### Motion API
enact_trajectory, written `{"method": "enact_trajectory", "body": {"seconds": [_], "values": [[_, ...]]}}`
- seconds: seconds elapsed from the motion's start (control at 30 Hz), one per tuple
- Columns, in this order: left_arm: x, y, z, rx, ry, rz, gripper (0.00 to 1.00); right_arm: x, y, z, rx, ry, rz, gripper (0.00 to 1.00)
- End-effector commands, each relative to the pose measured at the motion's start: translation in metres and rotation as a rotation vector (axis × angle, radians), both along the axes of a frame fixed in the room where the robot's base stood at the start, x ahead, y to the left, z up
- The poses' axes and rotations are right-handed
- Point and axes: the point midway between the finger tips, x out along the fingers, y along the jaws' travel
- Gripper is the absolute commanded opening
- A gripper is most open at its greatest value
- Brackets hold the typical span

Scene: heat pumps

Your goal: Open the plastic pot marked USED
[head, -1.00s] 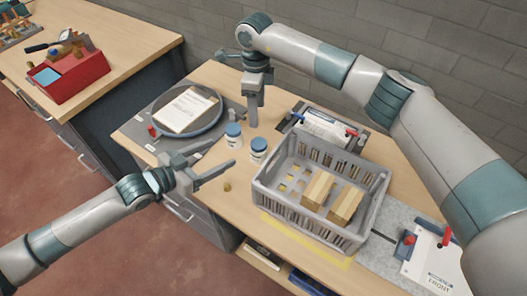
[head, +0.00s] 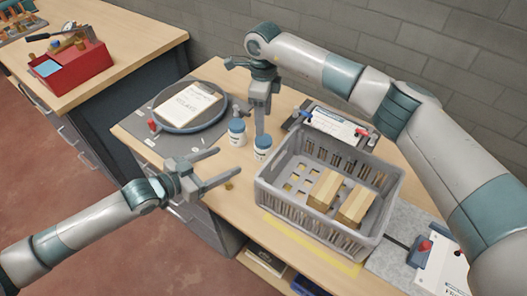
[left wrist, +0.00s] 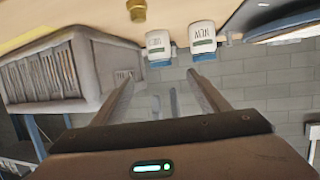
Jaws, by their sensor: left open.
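Two small white pots with blue lids stand upright on the workbench, one farther left (head: 237,132) and one close to the crate (head: 262,148). In the left wrist view, the right-hand pot (left wrist: 203,37) seems to read NEW; the label of the other pot (left wrist: 158,47) is too small to read surely. My left gripper (head: 229,161) is open and empty in front of the pots, its fingers pointing towards them without touching. My right gripper (head: 261,128) hangs pointing down just behind the pots; whether its fingers are apart is unclear.
A grey crate (head: 285,207) with two cardboard boxes stands right of the pots. A round grey tray (head: 189,128) with a paper lies at left. A small brass piece (head: 229,185) lies near the bench's front edge.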

Motion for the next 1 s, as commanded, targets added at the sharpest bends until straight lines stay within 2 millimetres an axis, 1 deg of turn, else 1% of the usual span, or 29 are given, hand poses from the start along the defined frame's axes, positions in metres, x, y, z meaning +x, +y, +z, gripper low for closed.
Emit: {"method": "enact_trajectory", "body": {"seconds": [0.27,0.43,0.57,1.0], "values": [[0.005,-0.004,-0.002,-0.001,-0.001,0.001,0.68,0.000,0.000,0.000,0.000,0.000,0.000,0.59],[0.015,-0.015,-0.006,-0.001,0.000,0.000,0.68,0.000,0.000,0.000,0.000,0.000,0.000,0.59],[0.026,-0.028,-0.011,-0.002,-0.001,0.000,0.68,0.000,0.000,0.000,0.000,0.000,0.000,0.59],[0.073,-0.079,-0.033,-0.001,0.000,0.000,0.68,0.000,0.000,0.000,0.000,0.000,0.000,0.59]]}}
